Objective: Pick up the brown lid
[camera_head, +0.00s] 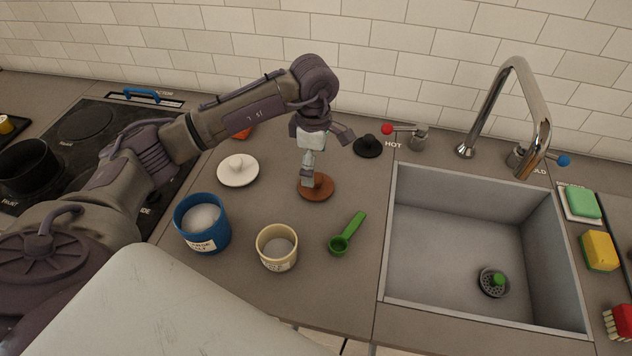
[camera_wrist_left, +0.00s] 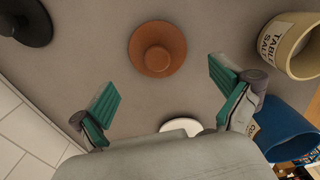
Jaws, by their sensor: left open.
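The brown lid (camera_head: 317,187) lies on the counter between the white lid and the sink, with its round knob up. It also shows in the left wrist view (camera_wrist_left: 157,48), seen from above and a little beyond the fingertips. My left gripper (camera_head: 307,180) is above the lid and covers part of it in the head view. In the left wrist view its two green-padded fingers (camera_wrist_left: 165,88) are wide apart with nothing between them. I cannot tell the exact height of the fingertips over the lid. My right gripper is not in view.
A white lid (camera_head: 238,170), a black lid (camera_head: 368,146), a blue canister (camera_head: 203,226), a cream table salt pot (camera_head: 277,249) and a green scoop (camera_head: 347,234) stand around the brown lid. The sink (camera_head: 389,232) is to the right, the stove (camera_head: 90,125) to the left.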

